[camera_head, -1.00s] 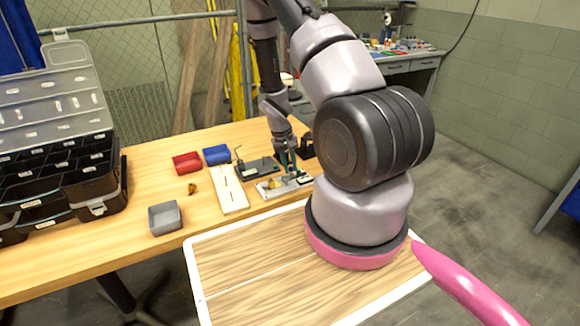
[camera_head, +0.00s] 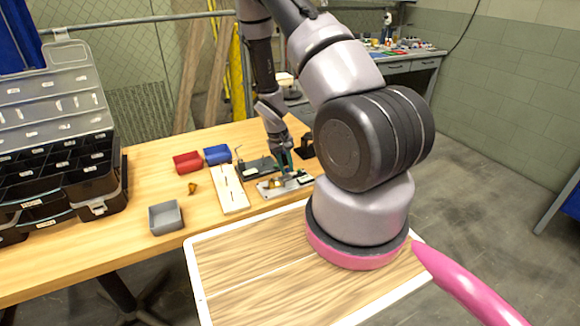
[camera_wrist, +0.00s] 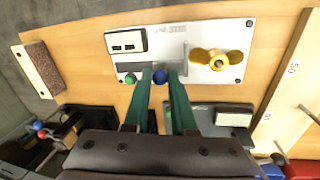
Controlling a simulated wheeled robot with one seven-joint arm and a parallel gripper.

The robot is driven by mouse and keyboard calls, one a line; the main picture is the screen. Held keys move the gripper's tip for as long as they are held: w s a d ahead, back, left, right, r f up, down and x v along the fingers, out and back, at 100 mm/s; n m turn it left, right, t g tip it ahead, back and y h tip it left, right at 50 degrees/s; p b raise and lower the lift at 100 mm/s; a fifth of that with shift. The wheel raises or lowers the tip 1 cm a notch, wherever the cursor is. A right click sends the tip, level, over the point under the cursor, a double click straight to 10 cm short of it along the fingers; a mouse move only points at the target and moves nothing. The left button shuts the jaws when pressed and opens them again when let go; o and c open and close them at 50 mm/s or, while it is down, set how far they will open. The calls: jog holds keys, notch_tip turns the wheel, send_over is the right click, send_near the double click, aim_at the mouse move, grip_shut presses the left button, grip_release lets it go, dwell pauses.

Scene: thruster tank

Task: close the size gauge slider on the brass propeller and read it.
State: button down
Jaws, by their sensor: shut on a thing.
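The size gauge is a white plate (camera_wrist: 205,32) on the bench; it also shows in the head view (camera_head: 264,193). The brass propeller (camera_wrist: 230,58) lies on its right part in the wrist view, with a grey upright jaw (camera_wrist: 186,57) just left of it.
A dark device with a pale screen (camera_wrist: 233,118) lies close to the gauge. A white slotted board (camera_head: 230,190), red bin (camera_head: 187,162), blue bin (camera_head: 217,154) and grey tray (camera_head: 166,217) stand to the left. A black organiser case (camera_head: 90,190) fills the bench's left end.

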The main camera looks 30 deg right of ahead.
jog(key=c, duration=0.7)
grip_release()
jog(key=shift+a, duration=0.25)
jog(key=shift+c, duration=0.2)
jog(key=shift+r, duration=0.1)
notch_tip(320, 180, up, 10)
jog(key=a, duration=0.2)
jog(key=shift+w+r, duration=0.15)
jog(key=shift+r, duration=0.05)
